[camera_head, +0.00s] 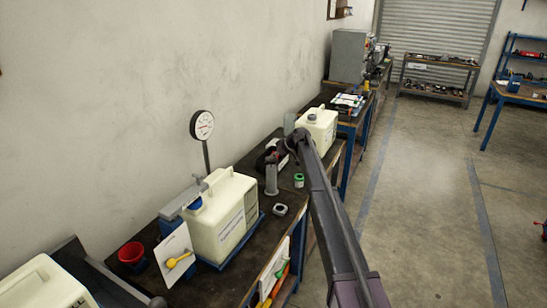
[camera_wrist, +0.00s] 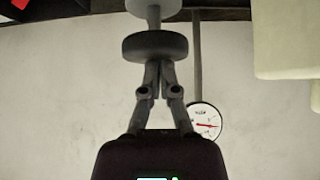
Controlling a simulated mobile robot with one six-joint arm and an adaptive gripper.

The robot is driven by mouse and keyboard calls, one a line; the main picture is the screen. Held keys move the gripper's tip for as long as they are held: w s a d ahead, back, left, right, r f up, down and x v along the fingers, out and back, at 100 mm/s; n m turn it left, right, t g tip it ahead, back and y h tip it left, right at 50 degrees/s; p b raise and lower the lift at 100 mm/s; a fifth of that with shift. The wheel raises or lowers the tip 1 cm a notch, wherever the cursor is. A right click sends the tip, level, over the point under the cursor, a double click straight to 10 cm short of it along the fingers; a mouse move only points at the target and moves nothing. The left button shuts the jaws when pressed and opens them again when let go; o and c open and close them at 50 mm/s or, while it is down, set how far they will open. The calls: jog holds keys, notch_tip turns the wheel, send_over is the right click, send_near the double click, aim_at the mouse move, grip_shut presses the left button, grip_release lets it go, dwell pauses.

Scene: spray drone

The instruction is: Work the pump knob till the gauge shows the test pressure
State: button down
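The pump (camera_head: 271,180) is a grey upright cylinder on the bench. In the wrist view, which is upside down, its dark round knob (camera_wrist: 155,46) sits on a thin stem above a pale disc (camera_wrist: 157,5). My gripper (camera_wrist: 158,66) points down at the knob, its fingers drawn together and the tips at the knob's top face; I cannot tell touching from just apart. The round white gauge (camera_head: 202,125) stands on a pole behind the bench. It also shows in the wrist view (camera_wrist: 205,121) with a red needle; its figures are too small to read.
A cream tank (camera_head: 225,215) sits in a blue tray left of the pump, and another (camera_head: 320,127) stands behind. A red cup (camera_head: 131,254) is at the front left.

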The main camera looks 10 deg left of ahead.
notch_tip(320, 180, up, 3)
jog(key=shift+s+d+f+p, duration=0.1)
jog(key=shift+f+p, duration=0.05)
jog(key=shift+p, duration=0.9)
jog(key=p+v, duration=0.6)
jog(key=v, duration=0.3)
jog(key=shift+d, duration=0.2)
dwell(0.5)
notch_tip(320, 180, up, 5)
jog(key=p, duration=0.6)
jog(key=shift+r, duration=0.25)
jog(key=shift+w+a+f, duration=0.1)
jog(key=shift+w+f, duration=0.05)
jog(key=shift+w, duration=0.05)
jog(key=b+x, duration=0.8)
jog(key=x, duration=0.2)
jog(key=shift+w+f, duration=0.1)
jog(key=shift+f, duration=0.1)
jog(key=shift+f+b, duration=1.65)
jog(key=shift+f, duration=0.05)
